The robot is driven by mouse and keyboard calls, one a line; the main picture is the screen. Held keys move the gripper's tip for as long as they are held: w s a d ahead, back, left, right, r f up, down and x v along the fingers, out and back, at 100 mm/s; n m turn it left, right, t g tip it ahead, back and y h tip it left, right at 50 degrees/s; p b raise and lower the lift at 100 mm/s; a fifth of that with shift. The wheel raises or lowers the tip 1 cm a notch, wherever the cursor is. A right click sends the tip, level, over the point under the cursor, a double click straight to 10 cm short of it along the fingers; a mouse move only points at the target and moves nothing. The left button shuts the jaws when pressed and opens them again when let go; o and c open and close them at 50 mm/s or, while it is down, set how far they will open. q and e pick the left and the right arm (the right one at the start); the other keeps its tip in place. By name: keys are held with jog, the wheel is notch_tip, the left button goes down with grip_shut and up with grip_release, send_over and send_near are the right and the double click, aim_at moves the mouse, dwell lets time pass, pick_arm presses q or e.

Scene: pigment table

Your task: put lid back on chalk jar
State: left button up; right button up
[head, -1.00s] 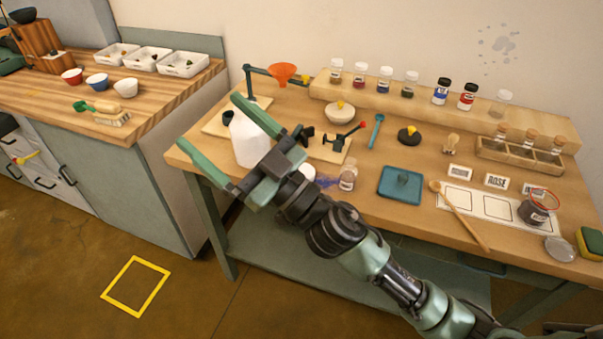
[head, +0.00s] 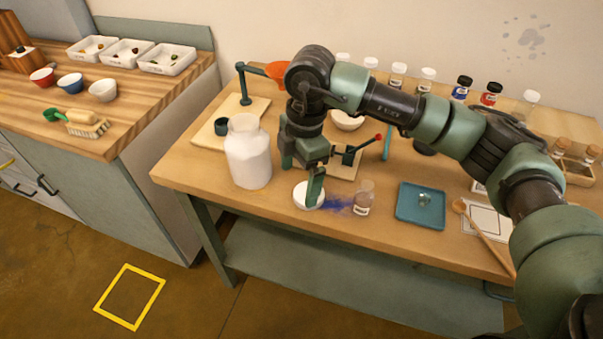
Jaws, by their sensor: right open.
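The white chalk jar (head: 248,160) stands upright near the left front of the wooden table, with no lid on its neck. A round white lid (head: 303,203) lies flat on the table to the right of the jar, near the front edge. My right gripper (head: 301,176) points down over the lid with its jaws open. One green finger comes down in front of the lid and covers part of it; I cannot tell whether it touches. My left gripper is out of view.
Blue powder (head: 339,203) is spilled right of the lid, beside a small glass bottle (head: 363,199). A teal tray (head: 408,217) lies farther right. A stand with an orange funnel (head: 275,70) and a red-knobbed clamp (head: 346,156) are behind. My right arm hides much of the table's right side.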

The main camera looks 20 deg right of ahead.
jog(key=shift+w+d+r+m+h, duration=0.2)
jog(key=shift+w+d, duration=0.15)
jog(key=shift+d, duration=0.15)
jog(key=shift+w+d+r+m+h, duration=0.1)
jog(key=shift+w+d+h, duration=0.15)
jog(key=shift+d, duration=0.2)
jog(key=shift+w+d+r, duration=0.15)
jog(key=shift+d, duration=0.15)
jog(key=shift+r, duration=0.1)
jog(key=shift+s, duration=0.3)
notch_tip(320, 180, down, 2)
jog(key=shift+w+f+p, duration=0.1)
jog(key=shift+f+p, duration=0.15)
jog(key=shift+p, duration=0.05)
jog(key=shift+f, duration=0.1)
notch_tip(320, 180, down, 5)
jog(key=shift+w+d+r+p, duration=0.1)
jog(key=shift+w+r+p, duration=0.1)
jog(key=shift+p, duration=0.6)
jog(key=shift+f, duration=0.3)
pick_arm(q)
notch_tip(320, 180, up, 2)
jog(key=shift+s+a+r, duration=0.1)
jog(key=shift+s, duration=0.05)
